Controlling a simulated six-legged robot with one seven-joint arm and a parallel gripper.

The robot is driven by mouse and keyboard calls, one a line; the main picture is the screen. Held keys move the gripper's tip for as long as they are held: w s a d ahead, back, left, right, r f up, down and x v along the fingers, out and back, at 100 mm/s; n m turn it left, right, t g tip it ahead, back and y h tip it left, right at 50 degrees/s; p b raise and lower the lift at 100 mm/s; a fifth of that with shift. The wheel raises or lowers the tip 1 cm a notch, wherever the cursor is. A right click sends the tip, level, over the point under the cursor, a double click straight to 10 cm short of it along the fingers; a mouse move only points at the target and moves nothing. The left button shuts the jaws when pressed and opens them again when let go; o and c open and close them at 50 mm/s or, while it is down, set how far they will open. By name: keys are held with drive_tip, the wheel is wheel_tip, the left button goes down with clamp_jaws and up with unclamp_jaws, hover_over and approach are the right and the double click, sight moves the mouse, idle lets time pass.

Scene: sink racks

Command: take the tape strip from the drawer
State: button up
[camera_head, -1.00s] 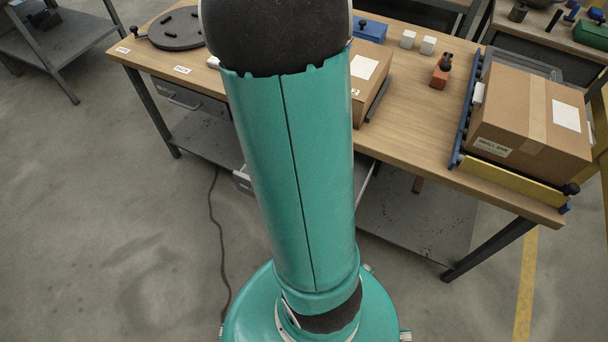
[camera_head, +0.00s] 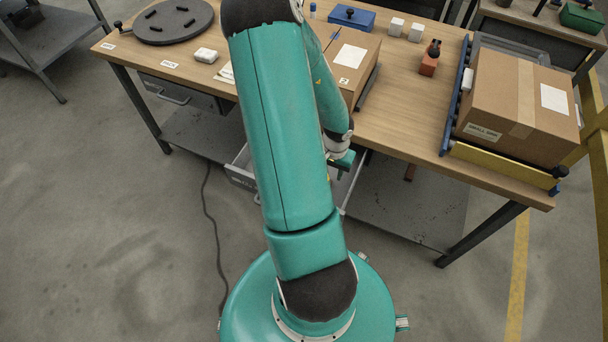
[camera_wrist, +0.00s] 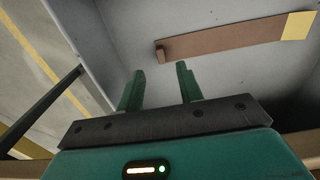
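In the wrist view, a long brown tape strip (camera_wrist: 222,38) with a pale yellow right end lies on the grey floor of the open drawer (camera_wrist: 120,22). My gripper (camera_wrist: 162,78) is open and empty. Its two green fingers are apart and point into the drawer, just short of the strip's left half in the picture. I cannot tell how high they are above it. In the head view, the drawer (camera_head: 241,172) sticks out under the table, and my arm hides most of it. My gripper (camera_head: 343,163) shows there only in part.
The wooden table (camera_head: 405,125) is above the drawer. On it are a cardboard box (camera_head: 352,65), a larger box (camera_head: 505,105) at the right, a dark round plate (camera_head: 172,22) and a blue case (camera_head: 352,18). A cable (camera_head: 208,230) lies on the floor.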

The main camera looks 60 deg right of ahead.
wheel_tip(320, 180, down, 5)
drive_tip(key=shift+w+a+f, duration=0.1)
drive_tip(key=shift+f, duration=0.05)
clamp_jaws()
